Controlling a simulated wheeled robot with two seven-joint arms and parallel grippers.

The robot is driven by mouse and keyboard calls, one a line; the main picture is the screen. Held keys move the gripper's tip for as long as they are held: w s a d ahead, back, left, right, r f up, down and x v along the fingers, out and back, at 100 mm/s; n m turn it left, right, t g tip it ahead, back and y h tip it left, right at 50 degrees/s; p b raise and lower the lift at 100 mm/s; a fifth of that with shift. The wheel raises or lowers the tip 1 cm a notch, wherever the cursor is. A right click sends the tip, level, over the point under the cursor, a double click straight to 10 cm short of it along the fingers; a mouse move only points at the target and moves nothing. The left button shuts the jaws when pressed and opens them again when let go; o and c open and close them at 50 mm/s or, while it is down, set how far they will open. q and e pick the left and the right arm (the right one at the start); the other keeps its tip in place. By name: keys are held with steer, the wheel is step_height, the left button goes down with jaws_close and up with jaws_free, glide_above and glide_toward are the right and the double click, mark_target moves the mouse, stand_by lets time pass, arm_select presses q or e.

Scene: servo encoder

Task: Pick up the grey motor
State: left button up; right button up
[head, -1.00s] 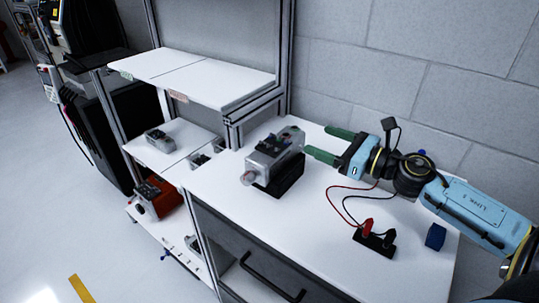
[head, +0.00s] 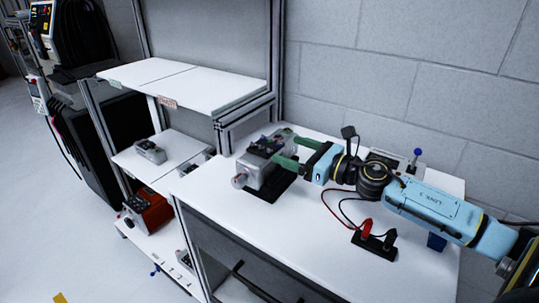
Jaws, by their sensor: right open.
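The grey motor (head: 258,171) sits on a black base (head: 283,187) at the back left of the white tabletop, its round shaft end facing left and front. My right gripper (head: 284,150) reaches in from the right, its two green fingers open. One finger lies at the motor's far side and the other in front of its right end, so the fingers appear to straddle the top right part. Whether they touch it I cannot tell. My left gripper is not in view.
A shelf unit (head: 180,85) stands left of the table, with a grey part (head: 150,151) and a red unit (head: 147,208) on lower shelves. A black terminal block (head: 374,243) with red and black plugs sits front right.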

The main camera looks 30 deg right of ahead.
mark_target(271, 148)
steer(key=shift+f+p+x, duration=0.15)
steer(key=shift+p+x, duration=0.2)
steer(key=shift+x, duration=1.45)
steer(key=shift+f+p+x, duration=0.15)
steer(key=shift+p+x, duration=0.15)
steer(key=shift+x, duration=1.45)
jaws_close()
steer(key=shift+d+r, duration=0.1)
steer(key=shift+r, duration=0.1)
